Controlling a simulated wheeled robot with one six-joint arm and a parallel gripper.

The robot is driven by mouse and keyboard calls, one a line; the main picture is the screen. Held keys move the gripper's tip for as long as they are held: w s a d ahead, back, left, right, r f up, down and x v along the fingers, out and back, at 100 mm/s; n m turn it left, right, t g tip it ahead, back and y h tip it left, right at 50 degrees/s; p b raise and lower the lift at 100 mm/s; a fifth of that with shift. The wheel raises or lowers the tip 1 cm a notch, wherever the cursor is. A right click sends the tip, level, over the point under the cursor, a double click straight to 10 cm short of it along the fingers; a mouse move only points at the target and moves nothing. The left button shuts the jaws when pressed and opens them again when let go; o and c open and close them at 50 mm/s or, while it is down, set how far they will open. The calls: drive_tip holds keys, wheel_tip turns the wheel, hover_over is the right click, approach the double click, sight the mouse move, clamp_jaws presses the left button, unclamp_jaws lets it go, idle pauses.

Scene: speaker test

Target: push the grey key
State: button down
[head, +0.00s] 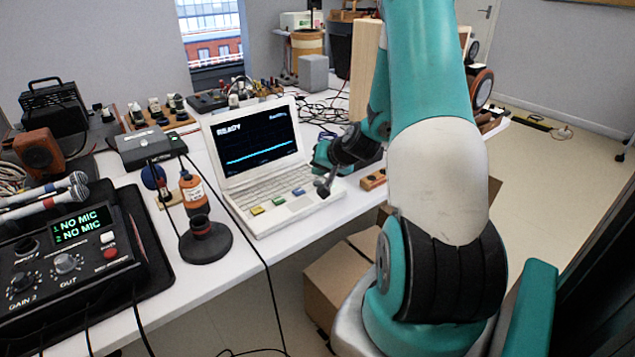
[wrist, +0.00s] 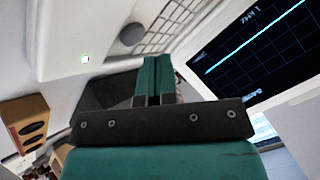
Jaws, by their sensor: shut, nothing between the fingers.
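The laptop (head: 262,160) stands open on the white table, with a yellow key (head: 257,211), a green key (head: 278,201) and a blue key (head: 299,192) along its front edge. I cannot clearly make out the grey key in the head view, where my gripper (head: 321,158) covers the laptop's right end. In the wrist view my gripper (wrist: 156,60) is shut and empty, with its teal fingers together. Beyond them lies a dark grey rounded spot (wrist: 131,34) on the white casing by the keyboard; I cannot tell whether it is the key. Contact is not visible.
An orange bottle (head: 193,191) and a dark round stand (head: 205,240) are left of the laptop. An audio box reading NO MIC (head: 62,262) is at front left. A small wooden block (head: 373,180) lies right of the laptop. Cables trail behind and over the table.

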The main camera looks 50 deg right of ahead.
sight(320, 182)
idle(0.3)
drive_tip(key=shift+f+b, duration=0.45)
drive_tip(key=shift+f+b, duration=0.4)
drive_tip(key=shift+f, duration=0.1)
idle(0.5)
drive_tip(key=shift+r, duration=0.15)
drive_tip(key=shift+r+p, duration=0.75)
drive_tip(key=shift+r, duration=0.1)
wheel_tip(320, 182, up, 6)
drive_tip(key=p, duration=0.4)
drive_tip(key=shift+p, duration=0.3)
idle(0.8)
